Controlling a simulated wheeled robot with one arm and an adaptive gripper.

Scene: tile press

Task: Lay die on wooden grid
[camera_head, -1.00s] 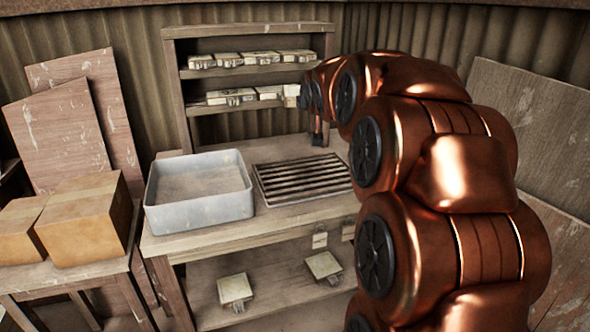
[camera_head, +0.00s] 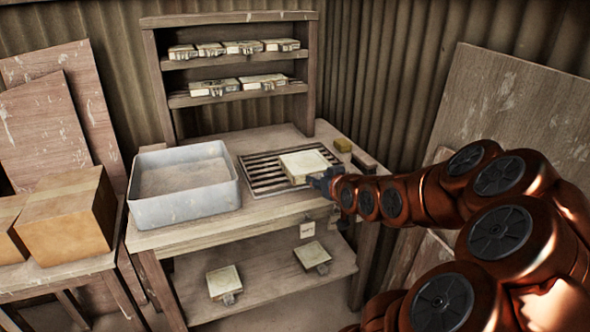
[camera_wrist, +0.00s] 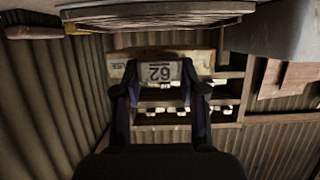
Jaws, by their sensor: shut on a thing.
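The die (camera_head: 305,164), a flat cream block, is in my gripper (camera_head: 322,180) over the right part of the wooden grid (camera_head: 262,177). In the wrist view the die (camera_wrist: 122,68) shows a label reading 62, upside down, between the two fingers of my gripper (camera_wrist: 160,84). The wooden grid (camera_wrist: 165,12) is at the top of that inverted view, with a gap between it and the die. The die hides the grid's right part in the head view.
A grey tub (camera_head: 190,210) stands just left of the grid. A small yellow block (camera_head: 343,145) sits behind right. The rack (camera_head: 235,97) at the back holds several dies. More dies (camera_head: 224,281) lie on the lower shelf. Cardboard boxes (camera_head: 68,218) stand at left.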

